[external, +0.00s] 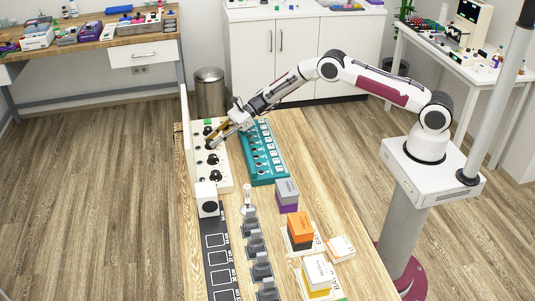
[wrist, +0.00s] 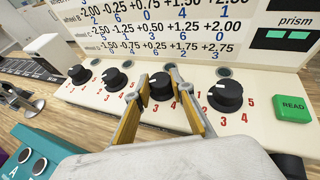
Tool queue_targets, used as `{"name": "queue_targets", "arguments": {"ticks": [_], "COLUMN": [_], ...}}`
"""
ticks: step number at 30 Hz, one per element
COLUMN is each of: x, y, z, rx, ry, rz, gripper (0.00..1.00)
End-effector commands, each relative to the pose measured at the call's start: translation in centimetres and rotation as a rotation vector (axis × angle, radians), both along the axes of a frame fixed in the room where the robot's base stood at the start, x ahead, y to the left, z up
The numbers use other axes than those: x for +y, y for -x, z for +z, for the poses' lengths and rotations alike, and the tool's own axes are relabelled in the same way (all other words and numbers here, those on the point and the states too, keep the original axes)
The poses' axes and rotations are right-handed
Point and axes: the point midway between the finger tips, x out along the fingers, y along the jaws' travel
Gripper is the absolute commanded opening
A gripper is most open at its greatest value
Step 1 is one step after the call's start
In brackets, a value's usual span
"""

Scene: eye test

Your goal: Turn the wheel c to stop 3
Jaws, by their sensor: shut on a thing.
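In the wrist view, the third wheel from the left (wrist: 161,86) sits between the two fingers of my gripper (wrist: 158,78). My gripper (external: 213,135) is shut on this wheel, reaching over the panel's far half in the external view.
A green READ button (wrist: 291,108) is at the panel's right end in the wrist view. A chart board (wrist: 190,30) stands behind the wheels. A teal keypad box (external: 264,155) lies beside the panel. Stacked blocks (external: 300,230) and grey stands (external: 257,245) are nearer the camera.

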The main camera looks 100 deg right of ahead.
Motion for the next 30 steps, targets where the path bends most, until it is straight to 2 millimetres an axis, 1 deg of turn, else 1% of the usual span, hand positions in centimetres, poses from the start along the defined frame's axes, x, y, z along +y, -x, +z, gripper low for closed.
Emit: {"name": "queue_targets", "arguments": {"ticks": [12,13,14,15,30], "x": [0.00,0.00,0.00,0.00,-0.16], "y": [-0.02,-0.02,-0.02,-0.02,0.28], "z": [0.09,0.10,0.09,0.09,0.15], "rx": [-0.002,-0.002,-0.001,-0.001,0.000], "ry": [0.000,0.000,0.000,0.000,0.000], "rz": [0.004,0.004,0.004,0.004,0.003], "gripper": [0.01,0.28,0.36,0.40,0.40]}}
